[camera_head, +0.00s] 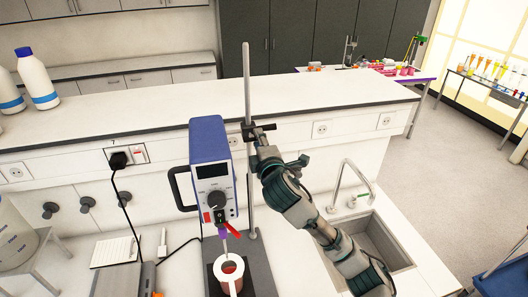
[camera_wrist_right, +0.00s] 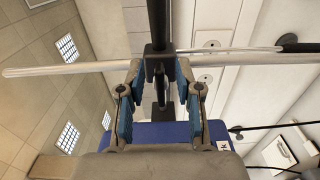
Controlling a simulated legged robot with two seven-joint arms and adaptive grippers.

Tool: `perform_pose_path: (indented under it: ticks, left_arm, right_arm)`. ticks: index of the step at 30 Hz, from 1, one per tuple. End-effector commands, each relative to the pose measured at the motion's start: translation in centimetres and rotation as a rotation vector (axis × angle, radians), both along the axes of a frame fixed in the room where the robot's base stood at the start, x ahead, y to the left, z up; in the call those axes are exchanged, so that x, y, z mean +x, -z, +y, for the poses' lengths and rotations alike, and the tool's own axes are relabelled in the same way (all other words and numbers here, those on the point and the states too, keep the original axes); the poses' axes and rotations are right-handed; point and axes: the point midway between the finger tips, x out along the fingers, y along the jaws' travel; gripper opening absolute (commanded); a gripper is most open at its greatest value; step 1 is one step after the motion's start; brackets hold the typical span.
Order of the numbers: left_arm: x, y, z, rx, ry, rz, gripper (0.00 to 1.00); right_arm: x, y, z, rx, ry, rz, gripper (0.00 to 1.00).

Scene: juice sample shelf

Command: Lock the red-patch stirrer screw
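The stirrer is a blue box (camera_head: 209,142) with a dark display and a knob, on an upright metal rod (camera_head: 247,85). A red patch (camera_head: 207,216) shows low on its front. A black clamp (camera_head: 258,131) sits on the rod behind the stirrer. My right gripper (camera_head: 262,148) is at this clamp. In the wrist view, my right gripper (camera_wrist_right: 159,72) is open, its blue-padded fingers either side of a black screw part (camera_wrist_right: 161,92), with gaps visible beside it. The blue housing (camera_wrist_right: 150,133) shows behind the gripper. My left gripper is not in view.
A mug (camera_head: 228,270) stands under the stirrer on its dark base. A sink (camera_head: 375,240) with a tap is to the right. A white counter (camera_head: 130,110) runs behind. A socket with a black plug (camera_head: 118,160) and cable is at left.

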Motion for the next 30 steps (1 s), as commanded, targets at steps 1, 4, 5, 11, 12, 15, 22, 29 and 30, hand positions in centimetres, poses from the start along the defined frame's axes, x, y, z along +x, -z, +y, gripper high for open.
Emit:
perform_pose_path:
  ticks: [1, 4, 5, 11, 12, 15, 22, 29, 30]
  left_arm:
    - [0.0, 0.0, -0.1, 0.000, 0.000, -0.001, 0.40]
    - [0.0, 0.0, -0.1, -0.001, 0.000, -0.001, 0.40]
    - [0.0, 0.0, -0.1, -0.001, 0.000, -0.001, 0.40]
    - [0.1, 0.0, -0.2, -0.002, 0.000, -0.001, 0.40]
    - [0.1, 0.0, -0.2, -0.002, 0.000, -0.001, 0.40]
    - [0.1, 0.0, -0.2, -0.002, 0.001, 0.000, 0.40]
    - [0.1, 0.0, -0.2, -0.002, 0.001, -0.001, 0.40]
    - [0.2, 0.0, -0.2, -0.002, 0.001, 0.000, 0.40]
    - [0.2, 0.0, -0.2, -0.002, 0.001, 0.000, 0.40]
  right_arm:
    - [-1.0, 0.0, -0.2, 0.000, -0.001, -0.002, 0.34]
    - [-3.3, 0.0, -0.6, 0.001, -0.003, -0.004, 0.34]
    - [-4.0, 0.0, -0.8, 0.001, -0.003, -0.004, 0.34]
    - [-8.0, 0.0, -1.5, 0.001, -0.002, -0.003, 0.34]
    - [-8.5, 0.0, -1.6, 0.000, -0.001, -0.002, 0.34]
    - [-9.5, 0.0, -1.9, 0.000, -0.001, -0.002, 0.34]
    - [-10.2, 0.0, -2.0, 0.000, -0.001, -0.001, 0.34]
    - [-10.2, 0.0, -2.0, 0.000, -0.001, -0.001, 0.34]
    - [-10.1, 0.0, -2.0, 0.000, -0.001, -0.001, 0.34]
